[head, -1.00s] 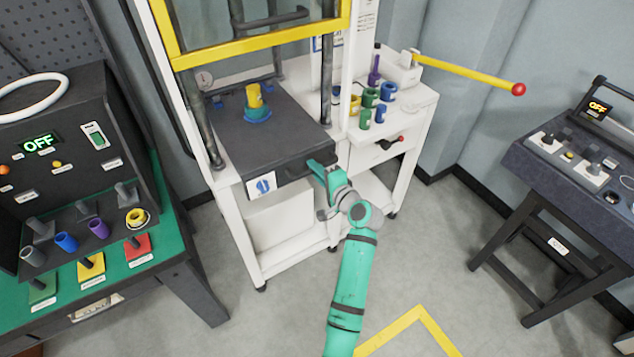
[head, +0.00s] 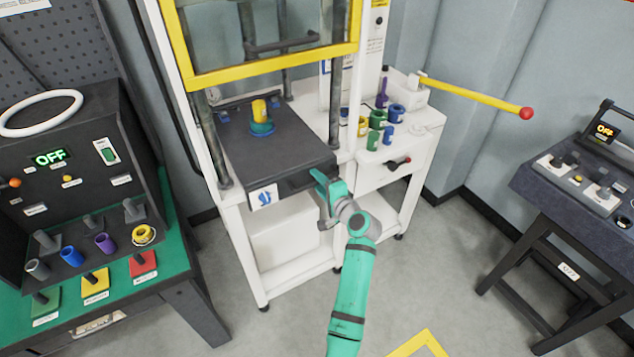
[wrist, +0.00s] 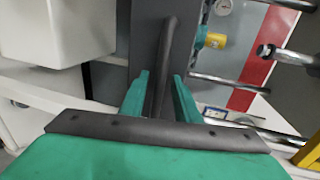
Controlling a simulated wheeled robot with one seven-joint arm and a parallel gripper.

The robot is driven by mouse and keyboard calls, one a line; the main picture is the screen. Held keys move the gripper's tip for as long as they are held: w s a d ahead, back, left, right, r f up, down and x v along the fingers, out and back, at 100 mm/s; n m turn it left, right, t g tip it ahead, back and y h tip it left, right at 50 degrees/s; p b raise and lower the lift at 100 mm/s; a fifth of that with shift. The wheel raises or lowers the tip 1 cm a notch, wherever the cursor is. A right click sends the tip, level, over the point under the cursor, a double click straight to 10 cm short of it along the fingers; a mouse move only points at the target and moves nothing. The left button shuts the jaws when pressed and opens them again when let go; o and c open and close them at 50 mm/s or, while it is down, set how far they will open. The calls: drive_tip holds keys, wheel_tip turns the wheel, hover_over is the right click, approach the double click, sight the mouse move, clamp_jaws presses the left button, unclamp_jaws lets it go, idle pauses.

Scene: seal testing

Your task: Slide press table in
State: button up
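The press table (head: 292,160) is a dark grey slab inside the white press frame. A yellow cylinder (head: 259,109) on a blue-teal round base stands upright on it. The slab's front edge sticks out a little past the front posts and has a white label with a blue mark (head: 263,197). My gripper (head: 321,184) is at the table's front right. The fingertip contact is partly hidden in the head view.
A yellow-framed guard (head: 270,70) hangs above the table. A white side cabinet (head: 385,172) holds several coloured cups and a yellow lever with a red knob (head: 526,113). A control bench (head: 185,262) stands left, a dark table (head: 560,190) right. The floor between is clear.

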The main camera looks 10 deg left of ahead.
drive_tip(key=shift+s+a, duration=0.1)
drive_tip(key=shift+a, duration=0.05)
drive_tip(key=shift+s, duration=0.15)
drive_tip(key=v, duration=1)
drive_tip(key=shift+d, duration=0.45)
idle(1.2)
